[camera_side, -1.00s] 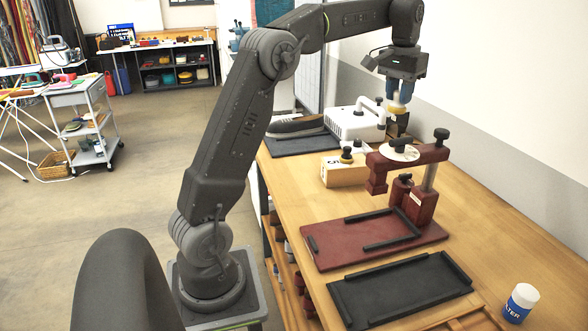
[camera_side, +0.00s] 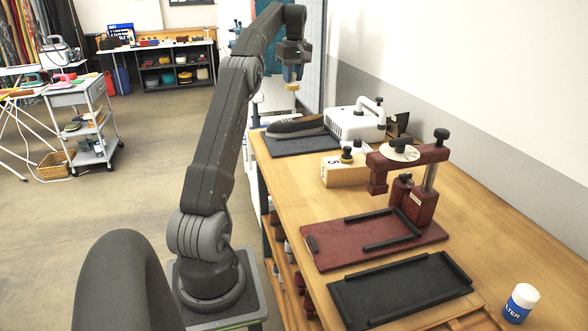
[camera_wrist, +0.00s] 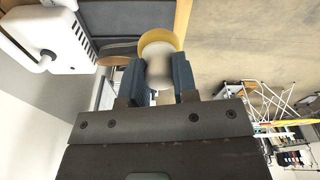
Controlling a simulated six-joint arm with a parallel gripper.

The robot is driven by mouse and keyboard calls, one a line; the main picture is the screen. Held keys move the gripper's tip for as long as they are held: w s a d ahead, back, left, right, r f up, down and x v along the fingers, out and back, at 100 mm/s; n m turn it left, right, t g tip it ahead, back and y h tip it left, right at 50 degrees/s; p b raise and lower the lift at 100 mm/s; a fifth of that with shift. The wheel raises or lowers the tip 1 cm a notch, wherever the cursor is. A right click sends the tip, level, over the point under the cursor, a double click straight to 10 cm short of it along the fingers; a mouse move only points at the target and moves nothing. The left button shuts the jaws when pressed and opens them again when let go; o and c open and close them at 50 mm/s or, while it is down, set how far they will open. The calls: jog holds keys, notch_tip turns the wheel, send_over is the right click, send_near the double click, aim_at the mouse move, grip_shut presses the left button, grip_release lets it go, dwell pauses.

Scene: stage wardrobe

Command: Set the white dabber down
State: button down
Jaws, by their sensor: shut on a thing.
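My gripper (camera_side: 292,76) is shut on the white dabber (camera_side: 292,87), high above the far left end of the table. In the wrist view the dabber (camera_wrist: 158,66) has a pale body and a yellowish rim at its far end. It sits between the two blue-grey fingers, which hide its sides. In the side view the dabber hangs below the fingers, apart from everything under it. A wooden block (camera_side: 340,177) with dark-knobbed tops on it stands on the table, nearer the side camera than my gripper.
A dark shoe (camera_side: 297,127) lies on a dark mat (camera_side: 302,147). A white machine (camera_side: 352,124) stands right of it. A dark red clamp stand (camera_side: 430,155), a red board (camera_side: 335,240), a black tray (camera_side: 400,290) and a bottle (camera_side: 520,303) occupy the near table. The right side has bare wood.

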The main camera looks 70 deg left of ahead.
jog(key=f, duration=2.8)
jog(key=shift+w+d, duration=0.15)
jog(key=shift+w, duration=0.05)
jog(key=shift+f, duration=0.1)
jog(key=shift+f, duration=0.15)
jog(key=c, duration=0.9)
grip_release()
